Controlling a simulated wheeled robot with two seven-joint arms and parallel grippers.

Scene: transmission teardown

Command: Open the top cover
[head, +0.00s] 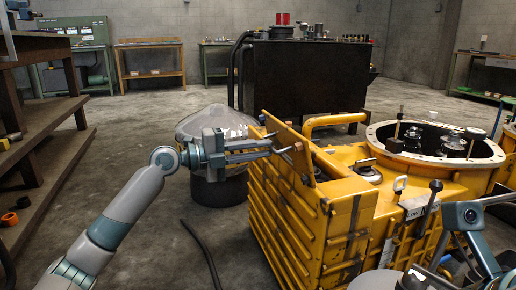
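The yellow transmission housing (300,222) stands at the right of the head view. A yellow plate, which looks like the top cover (287,139), stands tilted up at the housing's left upper edge. My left gripper (270,148) points right, its fingertips at the left face of this plate. A narrow gap shows between its two fingers. I cannot tell whether they grip a small handle there or only lie beside it. My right gripper (470,222) is at the lower right, in front of the housing and partly cut off by the frame; its finger state is unclear.
A round flanged opening (436,141) with parts inside is on the housing's right. Levers (430,205) rise from its front. A dark tank (305,80) and a clear-domed drum (217,180) stand behind. A wooden shelf (42,150) is at left. The floor between is mostly clear.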

